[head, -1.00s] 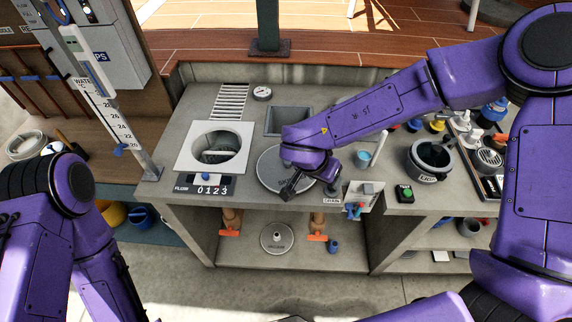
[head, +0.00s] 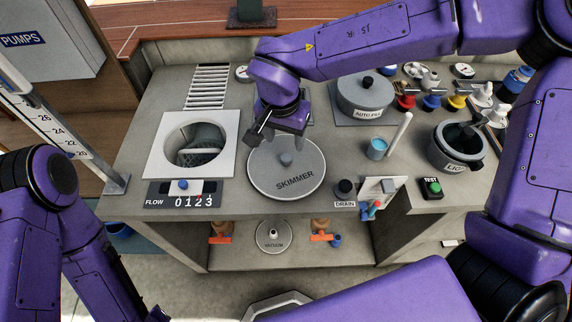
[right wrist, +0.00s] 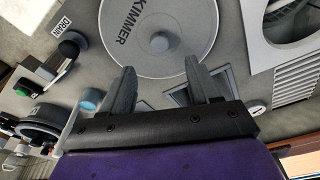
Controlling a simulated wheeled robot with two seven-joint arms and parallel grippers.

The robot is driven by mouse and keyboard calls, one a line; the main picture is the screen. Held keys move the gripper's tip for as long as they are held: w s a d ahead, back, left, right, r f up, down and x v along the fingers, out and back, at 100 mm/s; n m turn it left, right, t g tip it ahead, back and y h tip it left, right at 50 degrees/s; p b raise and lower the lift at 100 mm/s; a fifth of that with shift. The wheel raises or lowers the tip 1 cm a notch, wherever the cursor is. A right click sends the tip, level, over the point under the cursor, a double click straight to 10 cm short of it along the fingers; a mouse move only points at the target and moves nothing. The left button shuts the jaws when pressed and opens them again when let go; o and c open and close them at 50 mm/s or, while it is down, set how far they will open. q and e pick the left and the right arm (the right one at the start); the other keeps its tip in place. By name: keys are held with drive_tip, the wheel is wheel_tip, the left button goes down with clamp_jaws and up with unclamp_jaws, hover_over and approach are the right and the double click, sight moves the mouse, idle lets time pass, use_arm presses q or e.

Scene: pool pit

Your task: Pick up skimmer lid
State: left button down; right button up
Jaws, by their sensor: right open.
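The skimmer lid (head: 287,178) is a round grey disc marked SKIMMER with a small knob (head: 286,159) at its middle. It lies flat on the counter, right of the square white skimmer opening (head: 162,144). My right gripper (head: 272,140) is over the lid's far edge, apart from the knob. In the right wrist view the lid (right wrist: 185,60) shows beyond the two spread, empty fingers (right wrist: 160,85), its knob ahead of the gap between them. My left arm shows at the left of the head view; its gripper is not clearly visible.
A slide panel marked FLOW (head: 187,194) lies left of the lid. Right of it are a DRAIN knob (head: 345,188), a light blue cup (head: 376,148), a lidded AUTO-FILL pot (head: 365,95) and a dark pot (head: 456,150). A VACUUM disc (head: 273,237) sits on the shelf below.

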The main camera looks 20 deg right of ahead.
sight(286, 157)
drive_tip(key=f, duration=0.7)
drive_tip(key=shift+w+d+f+p, duration=0.2)
drive_tip(key=shift+w+f+p, duration=0.05)
drive_tip(key=shift+f+p, duration=0.15)
drive_tip(key=shift+w+f, duration=0.2)
drive_tip(key=shift+f, duration=0.05)
drive_tip(key=shift+s+r, duration=0.1)
clamp_jaws()
drive_tip(key=shift+r, duration=0.1)
drive_tip(key=shift+r, duration=0.3)
wheel_tip(286, 157, up, 3)
drive_tip(key=shift+s+f, duration=0.1)
drive_tip(key=s+r+b, duration=0.2)
drive_tip(key=s+r, duration=0.7)
drive_tip(key=s, duration=0.5)
drive_tip(key=shift+a+r, duration=0.25)
drive_tip(key=shift+w, duration=0.1)
